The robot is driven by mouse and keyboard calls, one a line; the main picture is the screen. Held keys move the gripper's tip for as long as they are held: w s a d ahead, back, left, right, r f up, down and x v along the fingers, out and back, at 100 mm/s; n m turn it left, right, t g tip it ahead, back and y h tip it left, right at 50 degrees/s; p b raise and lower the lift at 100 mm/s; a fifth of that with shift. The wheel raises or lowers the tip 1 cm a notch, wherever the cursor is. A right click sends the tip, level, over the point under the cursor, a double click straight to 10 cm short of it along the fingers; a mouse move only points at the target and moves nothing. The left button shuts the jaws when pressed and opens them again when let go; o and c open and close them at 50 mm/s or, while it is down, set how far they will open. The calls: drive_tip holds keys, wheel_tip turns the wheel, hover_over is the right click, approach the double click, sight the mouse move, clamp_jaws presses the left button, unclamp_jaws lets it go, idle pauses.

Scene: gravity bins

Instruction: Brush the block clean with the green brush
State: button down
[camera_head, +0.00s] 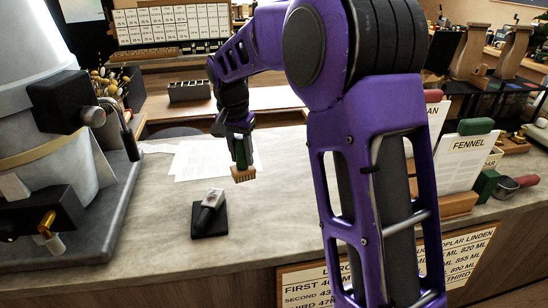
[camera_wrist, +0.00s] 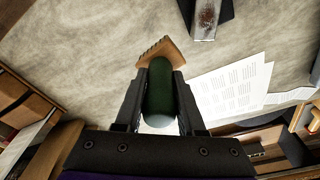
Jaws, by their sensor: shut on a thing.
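My gripper (camera_head: 240,136) is shut on the green brush (camera_head: 240,151), holding its handle with the tan head pointing down above the counter. In the wrist view the rounded green handle of the brush (camera_wrist: 160,86) sits between the fingers of my gripper (camera_wrist: 158,78), and the tan head fans out beyond them. The brush and block are apart.
White printed sheets (camera_head: 196,160) lie on the counter (camera_head: 270,220) behind the block. A large grey machine (camera_head: 50,150) stands at the left. At the right are a FENNEL card (camera_head: 466,160) and a red-handled scoop (camera_head: 515,186). The counter around the block is clear.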

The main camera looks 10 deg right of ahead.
drive_tip(key=a+n, duration=0.2)
drive_tip(key=a, duration=0.5)
drive_tip(key=shift+w+a+r, duration=0.2)
drive_tip(key=shift+w, duration=0.25)
drive_tip(key=shift+f+b, duration=1.45)
drive_tip(key=shift+f, duration=0.9)
drive_tip(key=shift+f+b, duration=0.3)
drive_tip(key=shift+f, duration=0.35)
drive_tip(key=shift+s+a, duration=0.1)
drive_tip(key=shift+a, duration=0.05)
drive_tip(key=a, duration=0.1)
drive_tip(key=s+a, duration=0.1)
drive_tip(key=a, duration=0.2)
drive_tip(key=shift+s+r, duration=0.1)
drive_tip(key=shift+s, duration=0.25)
